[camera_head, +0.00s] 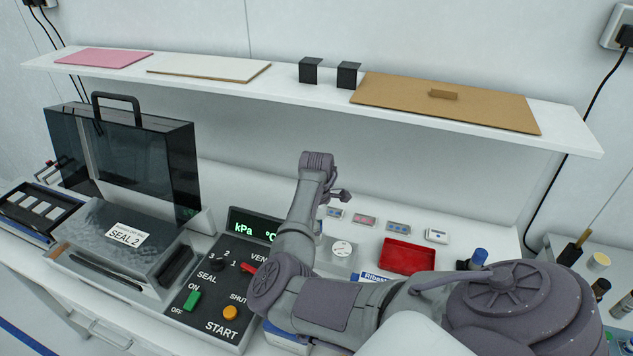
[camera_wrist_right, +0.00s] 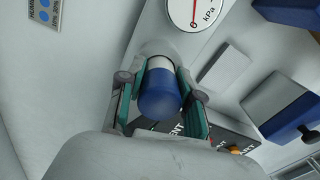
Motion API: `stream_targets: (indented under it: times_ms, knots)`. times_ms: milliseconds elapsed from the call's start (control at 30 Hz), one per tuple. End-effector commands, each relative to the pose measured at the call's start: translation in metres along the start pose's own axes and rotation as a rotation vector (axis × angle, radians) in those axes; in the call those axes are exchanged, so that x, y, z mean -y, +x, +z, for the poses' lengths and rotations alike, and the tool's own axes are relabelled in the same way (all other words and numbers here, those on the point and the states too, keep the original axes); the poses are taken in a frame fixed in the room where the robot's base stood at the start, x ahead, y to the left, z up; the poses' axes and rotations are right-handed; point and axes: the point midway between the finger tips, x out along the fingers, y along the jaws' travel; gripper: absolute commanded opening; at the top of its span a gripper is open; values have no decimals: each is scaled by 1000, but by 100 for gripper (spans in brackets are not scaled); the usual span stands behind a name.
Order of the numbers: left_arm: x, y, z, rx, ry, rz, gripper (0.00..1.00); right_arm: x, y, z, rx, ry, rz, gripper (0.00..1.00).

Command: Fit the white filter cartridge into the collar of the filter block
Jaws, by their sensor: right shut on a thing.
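In the right wrist view, the filter cartridge shows as a white band (camera_wrist_right: 160,63) with a rounded blue end (camera_wrist_right: 160,95). My right gripper (camera_wrist_right: 160,92) is shut on it, with teal pads on either side. The white part points at a pale rounded surface (camera_wrist_right: 148,46), which looks like the filter block's collar. I cannot tell how deep the white part sits in it. In the head view my right gripper (camera_head: 342,195) is small, beyond my wrist, and the cartridge cannot be made out there. My left gripper is not in view.
A kPa gauge (camera_wrist_right: 194,12) is close to the cartridge. A control panel (camera_head: 222,290) and a smoky-lidded sealer (camera_head: 125,245) stand left of my right arm. A red tray (camera_head: 407,257) lies right of its wrist. A shelf (camera_head: 320,95) runs along the wall above.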

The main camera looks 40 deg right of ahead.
Motion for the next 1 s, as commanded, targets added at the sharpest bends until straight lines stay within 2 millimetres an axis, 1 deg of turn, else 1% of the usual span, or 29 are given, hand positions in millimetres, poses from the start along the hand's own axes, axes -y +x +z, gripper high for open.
stream_targets:
  times_ms: [367,767,1000]
  knots:
    - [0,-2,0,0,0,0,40,0,7,0,0,0,1,0]
    - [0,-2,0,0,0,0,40,0,7,0,-1,0,1,0]
    - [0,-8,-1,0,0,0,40,0,6,0,0,0,0,0]
